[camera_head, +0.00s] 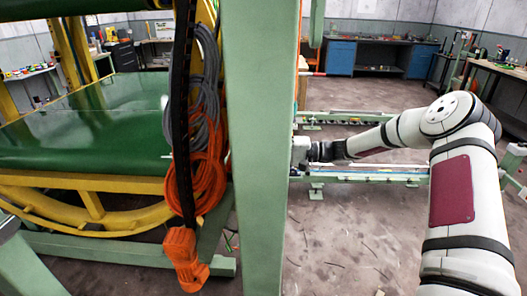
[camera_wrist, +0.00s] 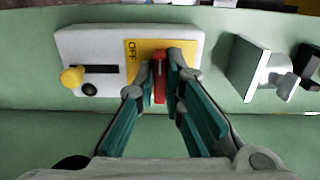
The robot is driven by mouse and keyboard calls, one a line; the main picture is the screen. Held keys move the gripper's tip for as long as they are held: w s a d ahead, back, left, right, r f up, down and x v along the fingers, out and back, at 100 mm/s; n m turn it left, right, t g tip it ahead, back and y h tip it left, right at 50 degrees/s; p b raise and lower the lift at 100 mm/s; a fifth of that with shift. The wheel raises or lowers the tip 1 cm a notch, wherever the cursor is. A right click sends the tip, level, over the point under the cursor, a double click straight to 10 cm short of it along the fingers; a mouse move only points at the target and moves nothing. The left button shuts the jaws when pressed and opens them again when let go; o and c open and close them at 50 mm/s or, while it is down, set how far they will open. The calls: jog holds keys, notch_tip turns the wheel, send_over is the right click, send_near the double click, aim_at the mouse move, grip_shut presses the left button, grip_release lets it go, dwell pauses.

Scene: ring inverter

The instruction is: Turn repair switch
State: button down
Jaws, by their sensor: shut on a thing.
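The switch box (camera_wrist: 78,45) in the wrist view is white and is mounted on a green surface. It has a yellow plate (camera_wrist: 148,48) marked OFF with a red switch handle (camera_wrist: 159,88) in front of it. My gripper (camera_wrist: 161,70) is shut on the red handle, one finger on each side. In the head view my gripper (camera_head: 312,151) is beside the green post, and the switch itself cannot be made out there.
On the box's left are a yellow knob (camera_wrist: 72,77) and a dark slot. The floor (camera_head: 335,235) in front is mostly clear.

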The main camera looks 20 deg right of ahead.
jog(key=c, duration=1.7)
grip_release()
jog(key=shift+a, duration=0.15)
jog(key=v, duration=1.2)
